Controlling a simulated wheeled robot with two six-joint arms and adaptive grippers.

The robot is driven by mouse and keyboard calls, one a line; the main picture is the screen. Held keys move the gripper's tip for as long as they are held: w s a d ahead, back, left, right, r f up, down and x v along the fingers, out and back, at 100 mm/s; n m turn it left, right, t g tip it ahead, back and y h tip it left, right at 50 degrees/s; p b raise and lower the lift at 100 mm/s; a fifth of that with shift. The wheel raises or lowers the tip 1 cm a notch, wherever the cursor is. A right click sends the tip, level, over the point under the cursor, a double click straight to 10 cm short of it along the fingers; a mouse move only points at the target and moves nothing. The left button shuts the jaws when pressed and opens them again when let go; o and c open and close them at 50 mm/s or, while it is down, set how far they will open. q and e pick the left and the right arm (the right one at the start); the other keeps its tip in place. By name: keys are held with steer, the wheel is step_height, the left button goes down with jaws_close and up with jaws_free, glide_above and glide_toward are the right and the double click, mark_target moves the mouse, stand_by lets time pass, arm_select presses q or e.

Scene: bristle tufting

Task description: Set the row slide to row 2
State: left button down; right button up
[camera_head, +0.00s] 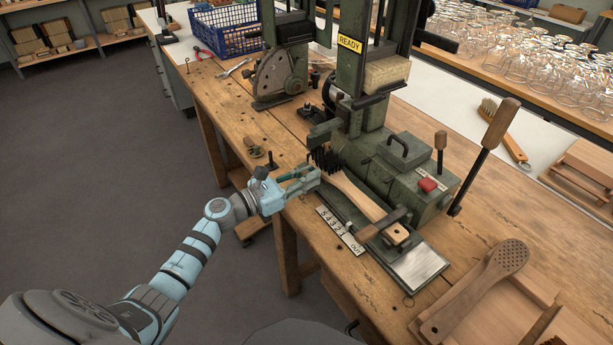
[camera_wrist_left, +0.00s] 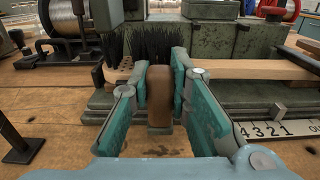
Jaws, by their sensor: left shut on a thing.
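The row slide (camera_head: 418,265) lies along the front of the green tufting machine (camera_head: 385,165). A wooden brush (camera_head: 355,196) with black bristles at its far end (camera_head: 326,159) lies over it. A number strip (camera_head: 341,230) reading 5 4 3 2 1 OUT is on the bench edge in front; part of it shows in the left wrist view (camera_wrist_left: 280,129). My left gripper (camera_head: 314,178) is shut on a brown wooden knob (camera_wrist_left: 160,96), just in front of the bristles. The knob is mostly hidden in the head view. I cannot tell which number the slide stands at. My right gripper is not in view.
A lever with a wooden grip (camera_head: 499,124) and a red button (camera_head: 428,185) are on the machine's right. A yellow READY sign (camera_head: 349,44) is above. A perforated wooden paddle (camera_head: 480,287) lies at the front right. A blue crate (camera_head: 225,29) stands at the back.

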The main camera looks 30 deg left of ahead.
arm_select(q)
steer(key=shift+w+a+f+b, duration=0.1)
steer(key=shift+w+a+b, duration=0.3)
steer(key=shift+a, duration=0.3)
steer(key=c, duration=1.5)
jaws_free()
steer(key=shift+s, duration=0.15)
steer(key=v, duration=1.1)
steer(key=shift+s+a, duration=0.2)
steer(key=shift+s, duration=0.1)
